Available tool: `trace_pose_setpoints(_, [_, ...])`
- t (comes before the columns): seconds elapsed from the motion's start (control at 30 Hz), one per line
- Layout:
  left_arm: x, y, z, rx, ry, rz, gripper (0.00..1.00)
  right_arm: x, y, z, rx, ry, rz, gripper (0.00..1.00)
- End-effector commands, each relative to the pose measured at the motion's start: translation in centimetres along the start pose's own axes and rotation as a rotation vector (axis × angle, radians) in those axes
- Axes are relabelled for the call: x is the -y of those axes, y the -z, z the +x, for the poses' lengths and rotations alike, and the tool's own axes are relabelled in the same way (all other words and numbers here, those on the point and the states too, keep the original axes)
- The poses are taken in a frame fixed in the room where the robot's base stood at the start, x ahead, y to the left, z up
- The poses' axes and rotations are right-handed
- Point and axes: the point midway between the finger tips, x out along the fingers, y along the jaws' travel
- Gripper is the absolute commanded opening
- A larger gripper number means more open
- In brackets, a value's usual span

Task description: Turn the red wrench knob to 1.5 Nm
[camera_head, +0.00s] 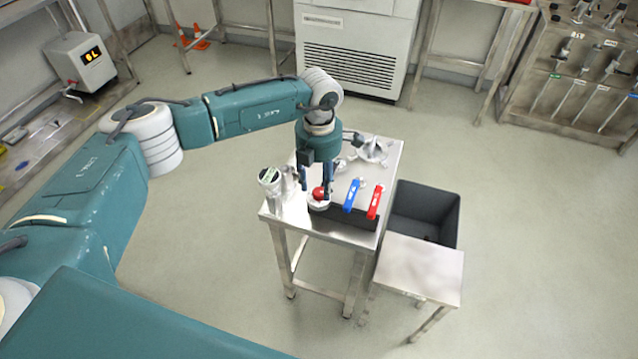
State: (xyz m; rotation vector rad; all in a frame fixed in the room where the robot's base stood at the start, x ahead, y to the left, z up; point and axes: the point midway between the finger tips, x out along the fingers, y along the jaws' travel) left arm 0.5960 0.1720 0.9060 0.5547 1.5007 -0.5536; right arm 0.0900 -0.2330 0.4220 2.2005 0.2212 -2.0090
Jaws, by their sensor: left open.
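The red knob (319,193) sits on a round white base near the front edge of the small steel table (384,158). My left gripper (316,190) points down over it, with its dark fingers apart on either side of the knob. Whether the fingers touch the knob cannot be told. A blue-handled tool (352,195) and a red-handled tool (375,202) stand in a dark holder (345,224) to the right of the knob. The knob's scale is too small to read. My right gripper is not in view.
A white and silver device with a small display (270,177) stands left of the knob. A metal fitting (372,148) lies at the table's back. A dark grey bin (447,205) and a lower steel table (425,270) stand at the right. The floor around is mostly clear.

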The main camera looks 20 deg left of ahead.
Motion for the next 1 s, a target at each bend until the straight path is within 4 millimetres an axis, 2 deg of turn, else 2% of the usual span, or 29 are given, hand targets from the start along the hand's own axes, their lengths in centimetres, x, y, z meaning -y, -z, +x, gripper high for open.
trace_pose_setpoints(0.2, [0.0, -0.1, 2.1, 0.001, 0.000, -0.001, 0.45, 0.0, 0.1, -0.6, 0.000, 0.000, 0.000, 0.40])
trace_pose_setpoints(0.5, [0.0, -0.1, 2.4, 0.002, 0.000, 0.000, 0.45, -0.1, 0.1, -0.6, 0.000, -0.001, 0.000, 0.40])
trace_pose_setpoints(0.53, [0.0, -0.1, 2.4, 0.002, 0.000, 0.000, 0.43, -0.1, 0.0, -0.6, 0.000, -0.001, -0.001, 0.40])
trace_pose_setpoints(0.73, [0.0, -0.1, 2.4, 0.002, 0.000, 0.000, 0.03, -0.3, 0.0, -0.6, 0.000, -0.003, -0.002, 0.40])
trace_pose_setpoints(0.77, [0.0, -0.1, 2.4, 0.002, 0.000, 0.000, 0.00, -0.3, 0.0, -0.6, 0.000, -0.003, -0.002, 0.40])
trace_pose_setpoints(1.0, [0.0, -0.1, 2.5, 0.003, 0.000, 0.016, 0.00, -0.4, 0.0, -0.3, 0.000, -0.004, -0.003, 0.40])
